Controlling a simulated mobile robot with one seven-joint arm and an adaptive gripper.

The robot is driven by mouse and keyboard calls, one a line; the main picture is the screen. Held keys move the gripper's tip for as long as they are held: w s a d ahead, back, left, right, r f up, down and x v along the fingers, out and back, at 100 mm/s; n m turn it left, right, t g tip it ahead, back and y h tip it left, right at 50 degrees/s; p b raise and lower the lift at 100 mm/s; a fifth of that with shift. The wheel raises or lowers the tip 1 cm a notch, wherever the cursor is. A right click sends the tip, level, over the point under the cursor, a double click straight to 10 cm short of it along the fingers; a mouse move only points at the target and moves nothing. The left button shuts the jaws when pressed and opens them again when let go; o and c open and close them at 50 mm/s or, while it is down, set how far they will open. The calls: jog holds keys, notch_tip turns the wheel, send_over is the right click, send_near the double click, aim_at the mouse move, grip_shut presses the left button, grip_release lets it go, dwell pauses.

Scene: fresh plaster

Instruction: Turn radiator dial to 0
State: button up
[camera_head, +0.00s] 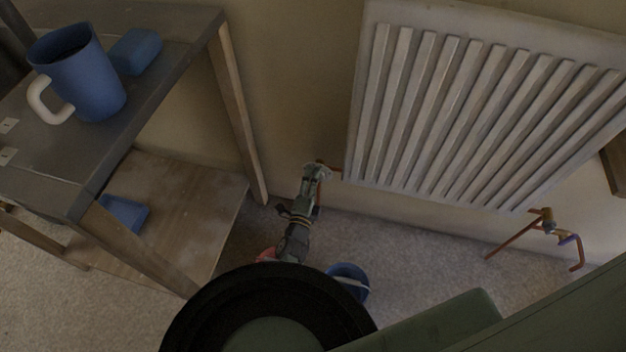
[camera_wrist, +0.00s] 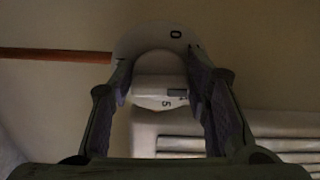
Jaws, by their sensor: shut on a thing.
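The radiator dial (camera_wrist: 158,92) is white with dark numbers. In the wrist view it sits between the two fingers of my gripper (camera_wrist: 160,95), which is shut on it. A dark mark also shows on the dial beside the right finger. In the head view my gripper (camera_head: 316,172) is at the lower left corner of the white radiator (camera_head: 480,110) and hides most of the dial.
A copper pipe (camera_wrist: 55,55) runs left from the dial in the wrist view. A wooden table (camera_head: 190,75) with a blue mug (camera_head: 88,85) stands at the left. A blue bucket (camera_head: 348,275) is on the carpet below. More copper pipes (camera_head: 515,238) are under the radiator's right end.

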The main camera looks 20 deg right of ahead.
jog(key=n, duration=0.3)
jog(key=shift+n, duration=0.4)
jog(key=n+p, duration=0.1)
jog(key=n, duration=0.2)
jog(key=shift+d+f+n, duration=0.1)
jog(key=shift+n, duration=0.2)
jog(key=n+p, duration=0.1)
jog(key=n, duration=0.5)
jog(key=shift+d+f+n, duration=0.1)
jog(key=shift+n, duration=0.2)
jog(key=o, duration=1.1)
jog(key=shift+s, duration=0.1)
jog(key=shift+f, duration=0.1)
notch_tip(320, 180, up, 9)
jog(key=shift+d+f, duration=0.1)
jog(key=shift+r, duration=0.65)
